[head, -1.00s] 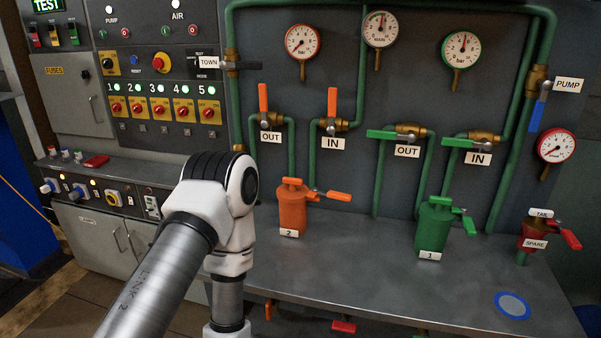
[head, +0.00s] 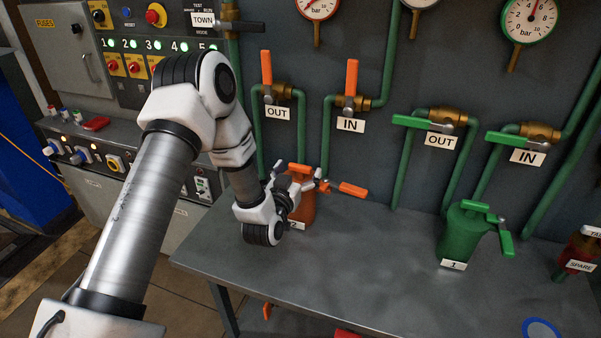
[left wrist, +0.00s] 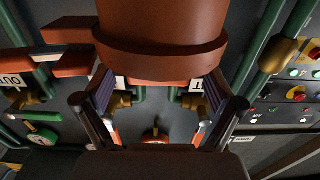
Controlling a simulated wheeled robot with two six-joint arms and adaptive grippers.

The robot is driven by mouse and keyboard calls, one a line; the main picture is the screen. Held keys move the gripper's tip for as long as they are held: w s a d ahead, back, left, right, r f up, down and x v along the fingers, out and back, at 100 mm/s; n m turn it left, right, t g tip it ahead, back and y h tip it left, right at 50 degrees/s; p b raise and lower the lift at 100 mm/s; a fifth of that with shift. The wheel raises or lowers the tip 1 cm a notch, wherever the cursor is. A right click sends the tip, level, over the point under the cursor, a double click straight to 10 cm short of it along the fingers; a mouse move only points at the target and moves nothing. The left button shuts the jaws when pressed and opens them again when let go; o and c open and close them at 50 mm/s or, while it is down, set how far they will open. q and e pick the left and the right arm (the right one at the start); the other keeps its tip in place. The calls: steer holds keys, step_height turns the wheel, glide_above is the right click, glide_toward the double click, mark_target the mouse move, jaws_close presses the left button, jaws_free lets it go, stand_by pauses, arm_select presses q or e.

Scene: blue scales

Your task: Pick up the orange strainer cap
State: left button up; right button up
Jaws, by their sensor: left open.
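The orange strainer (head: 303,210) stands on the grey bench with a "2" label at its foot. Its orange cap (head: 300,167) shows behind and above my gripper, partly hidden by it. My left gripper (head: 298,185) is open at the near side of the strainer's top. In the left wrist view, which looks upside down, the strainer's orange body and wide rim (left wrist: 160,62) fill the upper middle. The two spread fingers of the left gripper (left wrist: 160,82) stand to either side of the rim. I cannot tell whether they touch it. My right gripper is not in view.
An orange lever (head: 352,189) sticks out right of the strainer. The green strainer (head: 466,236) stands farther right. Green pipes and orange-handled valves (head: 351,80) line the wall behind. The bench (head: 370,260) is clear between the strainers and in front.

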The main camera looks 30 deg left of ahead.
arm_select(q)
steer(key=shift+d+r, duration=0.1)
steer(key=shift+s+r, duration=0.1)
steer(key=shift+s, duration=0.05)
steer(key=c, duration=1.7)
steer(key=shift+o, duration=0.2)
